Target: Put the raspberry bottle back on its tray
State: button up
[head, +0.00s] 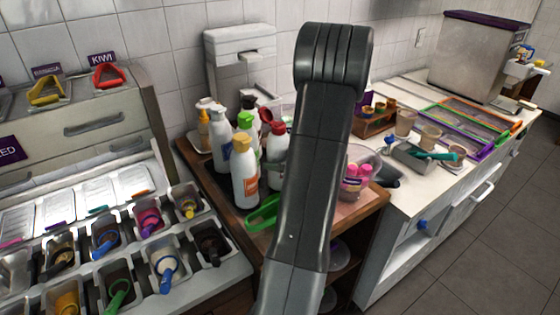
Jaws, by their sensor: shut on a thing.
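Several squeeze bottles stand close together on the wooden cart. They include a white bottle with a yellow cap (244,172), a bottle with a red cap (277,142) and one with a green cap (246,127). Their labels are too small to read, so I cannot tell which is raspberry. A clear container with pink items (356,178) stands right of my arm. My dark arm rises through the middle and hides part of the cart. My gripper does not show.
A topping counter with several tubs and coloured spoons (166,270) is at left. A green-handled item (264,213) lies on the wooden cart (371,203). Coloured trays (470,125) and cups (405,122) occupy the right counter. The floor (480,250) at right is clear.

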aim_at(284, 135)
jog(key=shift+f+b, duration=0.2)
jog(key=shift+b, duration=0.35)
jog(key=o, duration=1)
jog(key=shift+o, duration=0.2)
jog(key=shift+f, duration=0.15)
notch_tip(284, 135, up, 10)
jog(key=shift+f+b, duration=0.1)
jog(key=shift+b, duration=0.9)
notch_tip(284, 135, up, 10)
jog(key=shift+f+p, duration=0.25)
jog(key=shift+p, duration=0.2)
jog(key=shift+f, duration=0.1)
notch_tip(284, 135, down, 15)
jog(key=shift+f, duration=0.15)
